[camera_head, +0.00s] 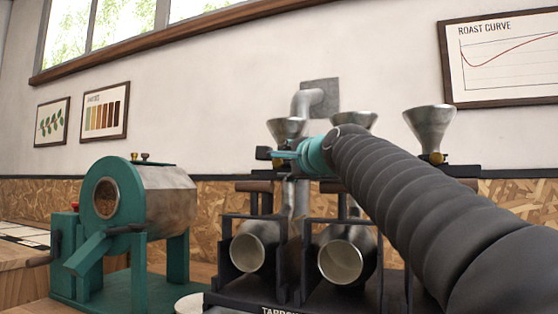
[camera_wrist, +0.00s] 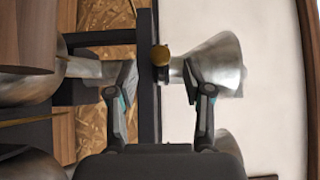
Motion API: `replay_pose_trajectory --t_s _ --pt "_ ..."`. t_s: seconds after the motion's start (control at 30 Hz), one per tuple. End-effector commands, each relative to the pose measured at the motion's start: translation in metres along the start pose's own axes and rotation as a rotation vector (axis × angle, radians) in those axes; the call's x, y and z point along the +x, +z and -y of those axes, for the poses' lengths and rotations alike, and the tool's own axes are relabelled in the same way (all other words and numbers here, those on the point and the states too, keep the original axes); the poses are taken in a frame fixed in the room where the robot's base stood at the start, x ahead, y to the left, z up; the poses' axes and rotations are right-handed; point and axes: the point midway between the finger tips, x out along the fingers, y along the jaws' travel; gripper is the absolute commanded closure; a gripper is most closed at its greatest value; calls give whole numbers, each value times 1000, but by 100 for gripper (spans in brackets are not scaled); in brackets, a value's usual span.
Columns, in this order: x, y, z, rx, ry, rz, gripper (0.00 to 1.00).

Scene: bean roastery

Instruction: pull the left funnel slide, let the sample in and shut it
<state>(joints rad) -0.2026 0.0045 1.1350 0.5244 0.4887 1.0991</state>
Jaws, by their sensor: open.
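The left metal funnel (camera_head: 287,128) stands on the roaster rack, partly behind my gripper. In the wrist view, which is turned on its side, the left funnel (camera_wrist: 222,66) has a brass knob (camera_wrist: 160,55) at its neck, taken to be its slide's handle. The knob also shows in the head view (camera_head: 277,162). My gripper (camera_wrist: 158,80) is open; one finger is on the funnel side and the other below the dark rail. The knob lies between them in the picture, seemingly ungripped. In the head view my gripper (camera_head: 282,155) is at this funnel. Whether the slide is shut cannot be told.
A middle funnel (camera_head: 352,121) and a right funnel (camera_head: 430,126) stand on the same rack. Two metal drums (camera_head: 340,262) sit below. A green roaster (camera_head: 128,205) stands at left. A wall pipe (camera_head: 309,100) rises behind the left funnel. My arm hides the rack's right part.

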Motion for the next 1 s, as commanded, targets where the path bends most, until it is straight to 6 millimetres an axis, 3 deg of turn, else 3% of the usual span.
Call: replay_pose_trajectory --t_s 0.1,0.3,0.73,0.77,0.93,1.0 --pt "22 -1 2 0 1 -1 49" --pt "46 -2 1 0 0 -2 49" --pt "54 -2 0 0 0 -3 49" --pt "54 -2 0 0 0 -3 52" --pt "54 -2 0 0 0 -3 94" --pt "54 -2 0 0 0 -3 100"
